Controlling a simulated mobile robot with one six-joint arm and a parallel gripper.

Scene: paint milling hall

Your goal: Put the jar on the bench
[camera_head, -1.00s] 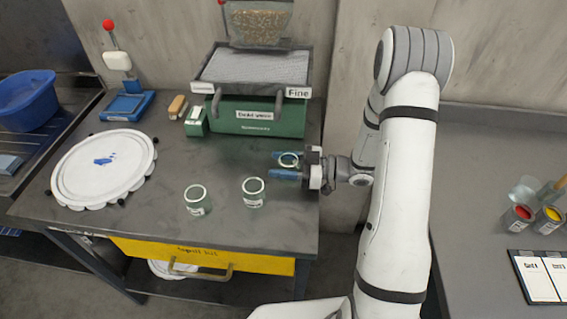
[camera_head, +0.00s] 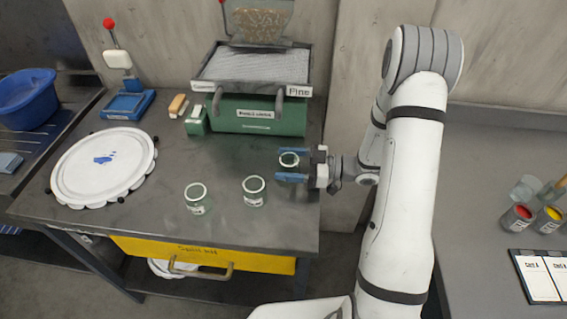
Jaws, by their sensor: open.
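Three glass jars with pale rims stand on the dark grey bench (camera_head: 235,225). One jar (camera_head: 289,159) is near the bench's right edge, below the green machine. A second jar (camera_head: 254,191) is nearer the front, and a third jar (camera_head: 196,199) is to its left. My gripper (camera_head: 291,166) reaches in from the right, with its blue fingers open. One finger is on the far side and one on the near side of the first jar. The jar appears upright; whether the fingers touch it cannot be told.
A green machine (camera_head: 258,115) with a grey sieve tray (camera_head: 252,68) stands at the back of the bench. A white round plate (camera_head: 103,167) lies at left. A red-knobbed stand (camera_head: 127,104) and small blocks (camera_head: 178,106) are behind. Paint pots (camera_head: 517,217) stand on the right bench.

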